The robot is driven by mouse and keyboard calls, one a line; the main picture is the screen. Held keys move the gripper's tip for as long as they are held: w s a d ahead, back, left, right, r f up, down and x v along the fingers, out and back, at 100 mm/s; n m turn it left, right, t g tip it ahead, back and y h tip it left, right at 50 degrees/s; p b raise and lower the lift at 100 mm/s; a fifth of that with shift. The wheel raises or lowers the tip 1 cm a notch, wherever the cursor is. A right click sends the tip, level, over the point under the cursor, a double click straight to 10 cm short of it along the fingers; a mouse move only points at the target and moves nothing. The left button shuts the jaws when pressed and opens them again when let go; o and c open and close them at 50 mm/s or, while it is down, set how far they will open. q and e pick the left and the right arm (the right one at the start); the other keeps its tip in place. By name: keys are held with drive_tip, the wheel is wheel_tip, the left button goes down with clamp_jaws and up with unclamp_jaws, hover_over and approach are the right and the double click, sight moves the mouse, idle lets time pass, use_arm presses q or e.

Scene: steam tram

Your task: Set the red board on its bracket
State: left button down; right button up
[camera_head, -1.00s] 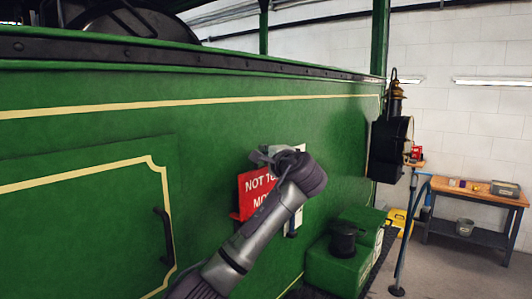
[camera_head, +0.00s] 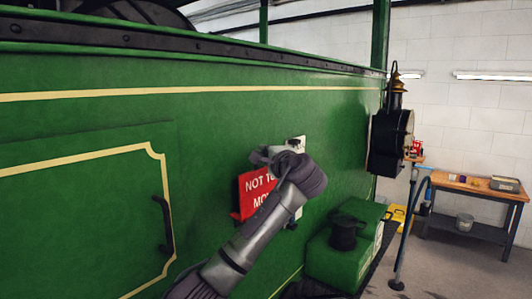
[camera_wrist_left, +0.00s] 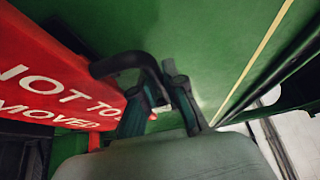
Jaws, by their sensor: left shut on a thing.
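The red board (camera_head: 252,192) with white "NOT TO ... MO..." lettering is close to the green tram side, left of my left gripper (camera_head: 268,156). My forearm covers the board's right part. In the left wrist view the red board (camera_wrist_left: 45,85) fills the left side, tilted, reading "NOT TO", "MOVED". My right gripper is out of view.
A black door handle (camera_head: 163,228) sticks out at left. A green box (camera_head: 338,262) with a black cylinder (camera_head: 344,233) stands below right. A black lamp (camera_head: 390,140) is at the tram's end. A wooden workbench (camera_head: 470,188) stands behind at right.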

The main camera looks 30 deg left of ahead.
use_arm(q)
drive_tip(key=shift+f+b, duration=0.35)
drive_tip(key=shift+f, duration=0.35)
drive_tip(key=c, duration=1.2)
unclamp_jaws()
drive_tip(key=shift+o, duration=0.2)
drive_tip(key=shift+s, duration=0.1)
drive_tip(key=v, duration=1.2)
drive_tip(key=shift+d, duration=0.1)
